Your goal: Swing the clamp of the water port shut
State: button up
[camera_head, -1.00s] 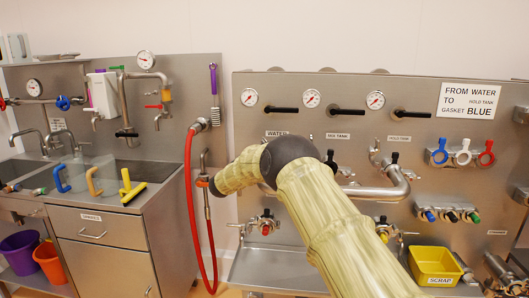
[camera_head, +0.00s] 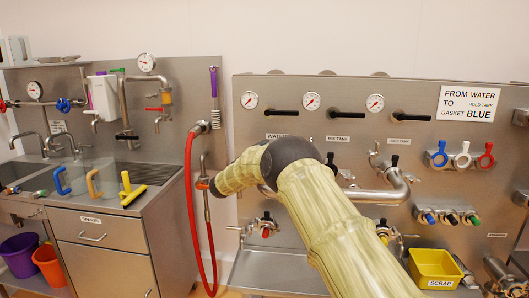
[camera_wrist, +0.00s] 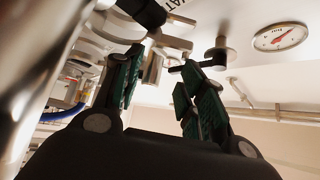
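The label of the water port (camera_head: 277,136) shows on the steel panel in the head view, partly covered by my arm. My arm hides the port and its clamp there, and my gripper too. In the wrist view my gripper (camera_wrist: 163,64) has its two dark green-padded fingers apart. A small light metal piece (camera_wrist: 152,68) shows between the fingertips; I cannot tell whether it is part of the clamp or touches a finger. Pale metal fittings (camera_wrist: 112,27) lie beyond the left finger, near a cut-off label beginning "WAT" (camera_wrist: 181,4). The clamp's position cannot be told.
A black lever (camera_wrist: 213,58) on a round mount is close to the right finger, with a gauge (camera_wrist: 281,37) farther right. A bent steel pipe (camera_head: 385,190) runs right of my arm. A yellow scrap bin (camera_head: 436,283) and red hose (camera_head: 188,190) flank the area.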

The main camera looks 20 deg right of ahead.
jog(key=v, duration=1.2)
